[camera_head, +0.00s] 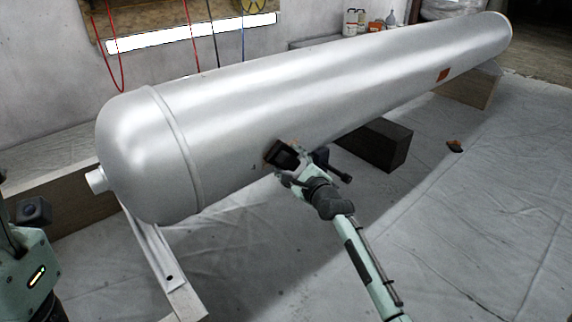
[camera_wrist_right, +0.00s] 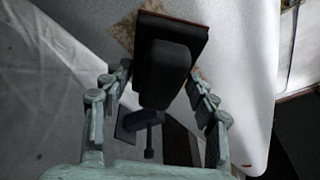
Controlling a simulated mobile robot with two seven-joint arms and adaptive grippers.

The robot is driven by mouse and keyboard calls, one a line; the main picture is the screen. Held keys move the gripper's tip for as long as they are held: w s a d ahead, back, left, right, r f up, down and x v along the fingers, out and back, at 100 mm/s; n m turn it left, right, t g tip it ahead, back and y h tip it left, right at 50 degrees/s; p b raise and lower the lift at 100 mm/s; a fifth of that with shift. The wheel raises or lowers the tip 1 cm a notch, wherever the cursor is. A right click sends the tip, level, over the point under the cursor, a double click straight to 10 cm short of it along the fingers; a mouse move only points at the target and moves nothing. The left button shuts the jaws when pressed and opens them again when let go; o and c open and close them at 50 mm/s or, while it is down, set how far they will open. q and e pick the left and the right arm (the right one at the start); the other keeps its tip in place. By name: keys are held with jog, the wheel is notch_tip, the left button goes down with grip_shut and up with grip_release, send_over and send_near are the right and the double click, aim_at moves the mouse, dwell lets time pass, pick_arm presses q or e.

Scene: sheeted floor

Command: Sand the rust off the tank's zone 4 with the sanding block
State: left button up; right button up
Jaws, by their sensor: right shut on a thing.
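The long silver tank (camera_head: 330,85) lies across the head view, its domed end at the left. My right gripper (camera_head: 292,172) is shut on the black sanding block (camera_head: 284,155), low on the tank's near side. In the right wrist view the gripper (camera_wrist_right: 160,84) holds the block (camera_wrist_right: 165,60) between its fingers, with its brown-edged pad against or very close to the tank; actual contact cannot be told. Brown rust (camera_wrist_right: 124,30) shows beside the block, which hides part of it. A small dark mark (camera_head: 254,166) is left of the block, unreadable. My left gripper is out of view.
A red-orange patch (camera_head: 443,75) is farther along the tank. Dark block (camera_head: 376,145) and a wooden support (camera_head: 468,88) stand under it. Bottles (camera_head: 352,22) stand behind. The sheeted floor at right is mostly clear.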

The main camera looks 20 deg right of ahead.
aim_at(295, 153)
jog(key=shift+w+d+r+b, duration=0.1)
jog(key=shift+w+d+b, duration=0.15)
jog(key=shift+d, duration=0.6)
jog(key=shift+w+d+b, duration=0.15)
jog(key=shift+w+d, duration=0.15)
jog(key=shift+d, duration=0.55)
jog(key=shift+w+d+r+p, duration=0.1)
jog(key=shift+r+p, duration=0.1)
jog(key=shift+p, duration=0.8)
jog(key=shift+a+f, duration=0.15)
jog(key=shift+a, duration=0.1)
jog(key=shift+s+a+p, duration=0.3)
jog(key=shift+a+p, duration=0.55)
jog(key=shift+s+a+p, duration=0.25)
jog(key=shift+a+p, duration=0.2)
jog(key=shift+a, duration=0.45)
jog(key=shift+s+a+p, duration=0.35)
jog(key=shift+a+p, duration=0.25)
jog(key=shift+a, duration=0.3)
jog(key=shift+s+a+p, duration=0.3)
jog(key=shift+a+p, duration=0.05)
jog(key=shift+a, duration=0.4)
jog(key=shift+s+a+p, duration=0.3)
jog(key=shift+a+p, duration=0.05)
jog(key=shift+a, duration=0.35)
jog(key=shift+s+a+p, duration=0.3)
jog(key=shift+a+p, duration=0.05)
jog(key=shift+a, duration=0.4)
